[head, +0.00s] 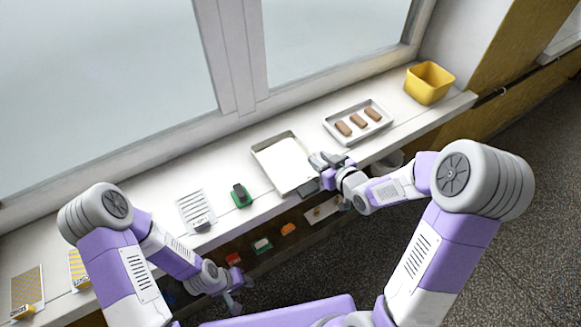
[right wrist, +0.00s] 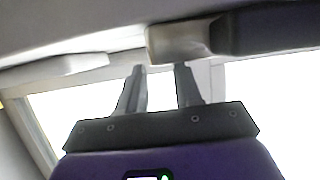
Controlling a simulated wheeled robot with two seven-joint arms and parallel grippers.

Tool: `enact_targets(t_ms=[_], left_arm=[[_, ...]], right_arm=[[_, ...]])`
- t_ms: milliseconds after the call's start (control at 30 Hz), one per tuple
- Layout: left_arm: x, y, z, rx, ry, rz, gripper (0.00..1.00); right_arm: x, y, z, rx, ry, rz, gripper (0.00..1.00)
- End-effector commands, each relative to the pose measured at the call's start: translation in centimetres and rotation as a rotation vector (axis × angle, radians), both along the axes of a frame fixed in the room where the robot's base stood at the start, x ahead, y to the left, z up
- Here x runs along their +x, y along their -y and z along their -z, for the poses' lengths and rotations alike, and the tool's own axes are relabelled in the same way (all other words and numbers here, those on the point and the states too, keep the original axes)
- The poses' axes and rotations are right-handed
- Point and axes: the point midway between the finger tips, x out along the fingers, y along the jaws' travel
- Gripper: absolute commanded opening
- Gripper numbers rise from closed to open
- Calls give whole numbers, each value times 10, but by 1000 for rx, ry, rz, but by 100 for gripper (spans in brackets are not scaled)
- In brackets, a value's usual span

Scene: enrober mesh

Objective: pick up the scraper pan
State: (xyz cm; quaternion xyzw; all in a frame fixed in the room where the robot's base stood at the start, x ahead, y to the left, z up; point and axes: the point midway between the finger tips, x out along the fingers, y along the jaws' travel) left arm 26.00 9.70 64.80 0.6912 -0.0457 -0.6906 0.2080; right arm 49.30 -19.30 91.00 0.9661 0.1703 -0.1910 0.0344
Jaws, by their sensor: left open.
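A shallow empty metal pan with a pale floor (head: 285,165), apparently the scraper pan, lies flat on the white ledge. My right gripper (head: 322,163) is at the pan's right edge, with its fingers apart. The head view does not show clearly whether they touch the rim. In the right wrist view the two fingers (right wrist: 160,72) stand apart, and I see nothing clearly held between them. A pale block lies beyond their tips; I cannot tell what it is. My left gripper (head: 238,296) is open and empty, low in front of the ledge, well away from the pan.
A tray with 3 brown bars (head: 376,125) and a yellow bin (head: 429,83) stand on the ledge to the right. A green-based item (head: 241,196) and a striped card (head: 196,207) lie left of the pan. Small coloured items sit on a lower level in front. Windows rise behind.

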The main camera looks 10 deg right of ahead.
Motion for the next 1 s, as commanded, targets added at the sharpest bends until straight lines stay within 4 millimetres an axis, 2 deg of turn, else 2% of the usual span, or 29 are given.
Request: enact_targets(t_ms=[33,200,467,500,700,1000], left_arm=[[0,0,4,0,0,0,43],[0,0,7,0,0,0,43],[0,0,7,0,1,0,43],[0,0,7,0,1,0,43],[0,0,7,0,1,0,43],[0,0,7,0,1,0,43]], right_arm=[[8,-3,7,0,-1,-3,34],[26,-9,14,-1,0,-1,34],[30,-10,15,0,-1,0,34],[30,-10,15,0,-1,0,32],[29,-10,15,0,-1,0,2],[30,-10,14,1,2,0,0]])
